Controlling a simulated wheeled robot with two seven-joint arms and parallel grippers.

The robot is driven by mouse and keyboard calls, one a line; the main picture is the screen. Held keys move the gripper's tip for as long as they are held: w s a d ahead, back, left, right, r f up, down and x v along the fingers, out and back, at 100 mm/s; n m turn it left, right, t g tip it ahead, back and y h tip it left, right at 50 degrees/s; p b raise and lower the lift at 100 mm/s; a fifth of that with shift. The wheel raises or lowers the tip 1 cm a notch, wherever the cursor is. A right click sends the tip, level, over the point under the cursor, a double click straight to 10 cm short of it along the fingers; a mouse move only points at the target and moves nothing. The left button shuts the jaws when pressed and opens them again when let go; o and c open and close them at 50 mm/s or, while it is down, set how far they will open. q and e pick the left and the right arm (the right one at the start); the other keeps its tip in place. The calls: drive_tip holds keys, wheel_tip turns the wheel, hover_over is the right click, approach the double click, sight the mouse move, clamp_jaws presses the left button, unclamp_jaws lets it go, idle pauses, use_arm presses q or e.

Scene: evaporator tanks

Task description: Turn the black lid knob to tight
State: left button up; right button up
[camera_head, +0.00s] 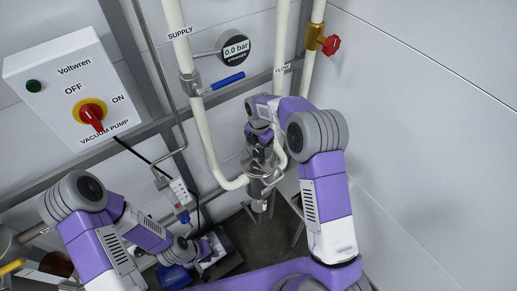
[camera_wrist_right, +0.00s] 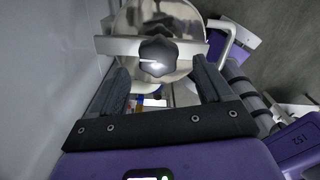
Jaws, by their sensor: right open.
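The black lid knob (camera_wrist_right: 157,55) is a lobed knob on a pale metal bar (camera_wrist_right: 120,45) across a round steel lid (camera_wrist_right: 190,18). In the right wrist view my right gripper (camera_wrist_right: 160,68) is open, with one finger on each side of the knob. I cannot tell whether the fingers touch it. In the head view my right gripper (camera_head: 260,150) reaches down over the steel vessel (camera_head: 262,185), and the knob is hidden there. My left gripper (camera_head: 205,248) is low at the left, away from the vessel; its jaws are unclear.
A white pipe (camera_head: 205,130) with a blue-handled valve (camera_head: 228,81) and a pressure gauge (camera_head: 235,48) stands behind the vessel. A red-handled valve (camera_head: 331,44) is higher right. A vacuum pump switch box (camera_head: 75,85) hangs at left. The right wall (camera_head: 430,130) is bare.

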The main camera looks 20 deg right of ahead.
sight(259, 153)
wheel_tip(259, 153, down, 3)
drive_tip(key=shift+w+f, duration=0.1)
drive_tip(key=shift+w, duration=0.05)
drive_tip(key=c, duration=1)
